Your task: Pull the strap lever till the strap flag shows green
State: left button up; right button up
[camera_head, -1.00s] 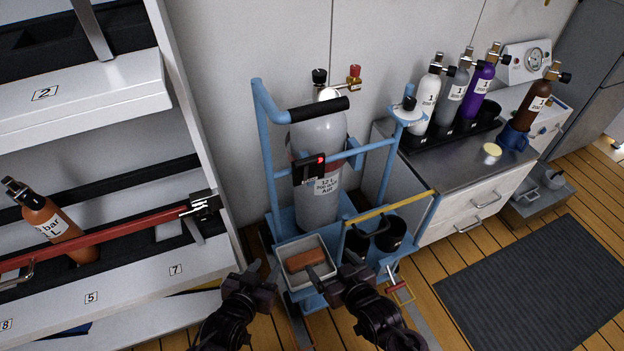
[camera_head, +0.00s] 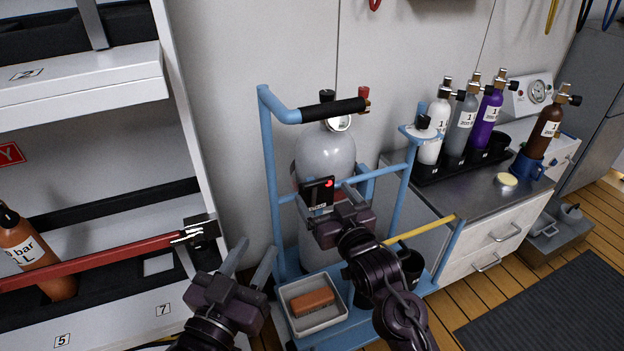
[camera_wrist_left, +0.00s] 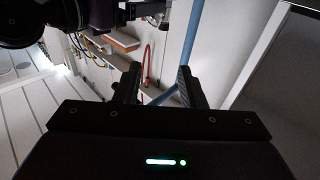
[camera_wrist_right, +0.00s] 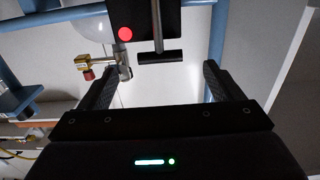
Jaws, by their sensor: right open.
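The strap box (camera_head: 318,195) is a black block on the front of the grey cylinder (camera_head: 325,156) in the blue trolley. Its strap flag (camera_head: 329,183) shows red, also in the right wrist view (camera_wrist_right: 125,34). The strap lever (camera_wrist_right: 160,57) is a dark T-shaped bar on a grey stem below the box in the right wrist view. My right gripper (camera_wrist_right: 160,73) is open; the lever's crossbar lies just ahead of its fingertips, between them in the picture, not gripped. In the head view it hides the lever. My left gripper (camera_head: 254,252) is open and empty, left of the trolley.
A tray (camera_head: 290,318) with an orange-brown block (camera_head: 312,301) sits on the trolley's base. A red bar (camera_head: 100,263) crosses the rack at left. A counter (camera_head: 478,203) with several small cylinders stands at right.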

aim_at(316, 186)
jog(key=b+x, duration=0.1)
jog(key=x, duration=0.6)
jog(key=shift+w+f+b, duration=0.1)
jog(key=shift+b, duration=0.25)
pick_arm(q)
jog(key=s+a+r+t+h, duration=0.2)
jog(key=r+t, duration=0.4)
jog(key=r, duration=0.7)
jog(key=shift+s+t+h, duration=0.3)
jog(key=shift+s+t, duration=0.1)
jog(key=shift+s, duration=0.15)
pick_arm(e)
jog(key=shift+w, duration=0.15)
jog(key=shift+c, duration=0.3)
jog(key=c, duration=1.3)
